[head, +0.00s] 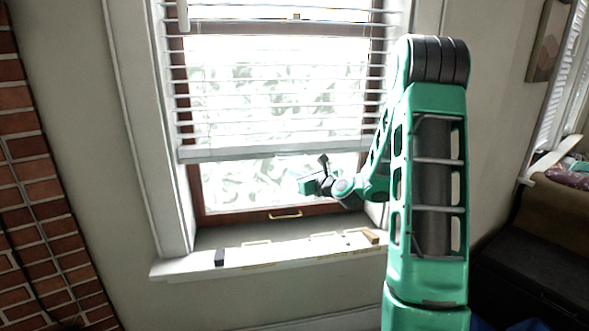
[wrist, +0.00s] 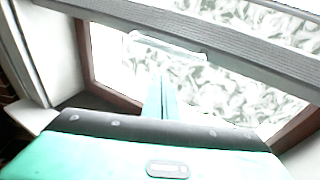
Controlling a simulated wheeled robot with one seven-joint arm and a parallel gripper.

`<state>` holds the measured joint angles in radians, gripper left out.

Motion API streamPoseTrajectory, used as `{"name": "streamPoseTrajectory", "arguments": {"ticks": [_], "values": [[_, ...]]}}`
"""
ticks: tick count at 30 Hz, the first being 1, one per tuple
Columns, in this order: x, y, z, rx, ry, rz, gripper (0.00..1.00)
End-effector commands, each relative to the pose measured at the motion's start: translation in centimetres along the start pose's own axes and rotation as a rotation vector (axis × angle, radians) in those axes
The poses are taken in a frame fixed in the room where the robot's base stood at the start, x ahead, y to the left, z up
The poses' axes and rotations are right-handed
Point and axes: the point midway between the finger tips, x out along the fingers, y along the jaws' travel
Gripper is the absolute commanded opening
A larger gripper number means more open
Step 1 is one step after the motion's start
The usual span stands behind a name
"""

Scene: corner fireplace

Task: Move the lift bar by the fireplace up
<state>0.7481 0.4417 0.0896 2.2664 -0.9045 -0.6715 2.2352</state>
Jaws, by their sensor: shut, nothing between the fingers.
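The lift bar (head: 250,151) looks to be the pale bottom rail of the white slatted blind in the window beside the brick. It hangs level, well above the sill. In the wrist view the rail (wrist: 250,67) slants across the top, with a pale translucent strip (wrist: 165,47) along its lower edge. My gripper (head: 306,186) is in front of the lower glass, a little below the rail. It is shut and empty. Its narrow fingers (wrist: 160,92) point toward the rail in the wrist view. I cannot tell whether they touch it.
A brass handle (head: 285,215) sits on the window's lower wooden frame. The sill (head: 180,266) holds a small dark block (head: 220,257) and a brown block (head: 370,236). Brick (head: 40,190) stands at left; a dark chest (head: 520,250) is at right.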

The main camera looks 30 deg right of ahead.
Motion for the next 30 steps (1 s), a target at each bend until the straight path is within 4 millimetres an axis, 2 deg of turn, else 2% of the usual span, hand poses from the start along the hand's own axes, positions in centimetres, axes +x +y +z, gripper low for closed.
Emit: {"name": "streamPoseTrajectory", "arguments": {"ticks": [1,9,20,21,26,30], "values": [[-0.3,-0.1,0.8,-0.005,-0.004,-0.003,0.0],[-1.1,-0.1,2.7,-0.003,-0.001,-0.003,0.0],[-1.2,-0.1,3.0,-0.002,0.0,-0.003,0.0],[-1.2,0.5,3.0,-0.002,0.0,0.0,0.0],[-1.4,-0.3,3.2,-0.002,0.0,-0.005,0.0],[-2.4,-1.1,4.3,-0.002,-0.002,-0.014,0.0]]}}
